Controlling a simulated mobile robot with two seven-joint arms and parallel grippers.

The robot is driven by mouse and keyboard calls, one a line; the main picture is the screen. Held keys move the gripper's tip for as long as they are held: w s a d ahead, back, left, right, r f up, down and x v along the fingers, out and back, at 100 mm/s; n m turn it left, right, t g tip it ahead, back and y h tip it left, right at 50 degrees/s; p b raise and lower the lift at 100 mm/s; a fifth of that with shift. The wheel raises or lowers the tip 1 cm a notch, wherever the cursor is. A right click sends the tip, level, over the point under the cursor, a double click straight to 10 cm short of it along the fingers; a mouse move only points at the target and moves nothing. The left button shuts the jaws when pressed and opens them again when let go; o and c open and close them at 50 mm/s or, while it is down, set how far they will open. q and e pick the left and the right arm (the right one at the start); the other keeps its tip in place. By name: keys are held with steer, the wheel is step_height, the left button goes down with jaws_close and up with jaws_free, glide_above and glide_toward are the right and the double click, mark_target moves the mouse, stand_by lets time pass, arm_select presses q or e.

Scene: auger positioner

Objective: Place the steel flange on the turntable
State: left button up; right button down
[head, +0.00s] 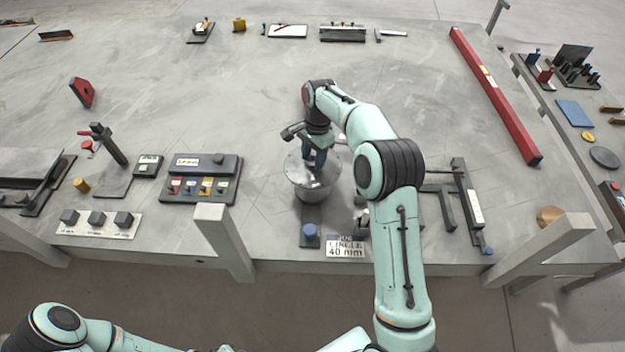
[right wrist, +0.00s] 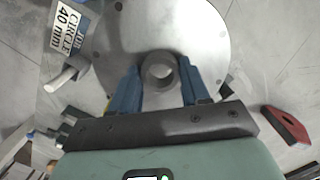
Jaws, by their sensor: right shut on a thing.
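The steel flange (right wrist: 159,87) shows in the right wrist view as a grey collar in the middle of a round steel disc with small holes. My right gripper (right wrist: 160,88) is shut on the collar, one blue finger on each side. In the head view the right gripper (head: 314,160) is above the turntable (head: 309,194), a round grey drum near the table's front edge. The disc looks level over the drum. I cannot tell whether there is a gap between them, because the disc hides the drum's top. My left gripper is not in view.
A "CIRCLE 40 mm" sign (head: 346,248) and a blue knob (head: 310,231) are in front of the turntable. A tray of coloured pieces (head: 201,180) is to the left, a dark metal bracket (head: 462,195) to the right. The table behind is mostly clear.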

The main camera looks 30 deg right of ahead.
mark_target(312, 167)
steer(key=f, duration=0.5)
steer(key=shift+w+f, duration=0.15)
steer(key=shift+w, duration=0.05)
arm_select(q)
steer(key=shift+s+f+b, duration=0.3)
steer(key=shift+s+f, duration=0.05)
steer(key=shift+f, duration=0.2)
arm_select(e)
steer(key=shift+f, duration=2.6)
steer(key=shift+f, duration=0.1)
steer(key=c, duration=0.5)
jaws_free()
steer(key=shift+f, duration=0.15)
steer(key=shift+c, duration=0.2)
steer(key=r, duration=0.3)
steer(key=d+r+p, duration=0.1)
steer(key=r, duration=0.7)
steer(key=shift+w+d+r, duration=0.1)
steer(key=shift+w+d, duration=0.05)
steer(key=shift+w, duration=0.05)
steer(key=shift+r, duration=0.5)
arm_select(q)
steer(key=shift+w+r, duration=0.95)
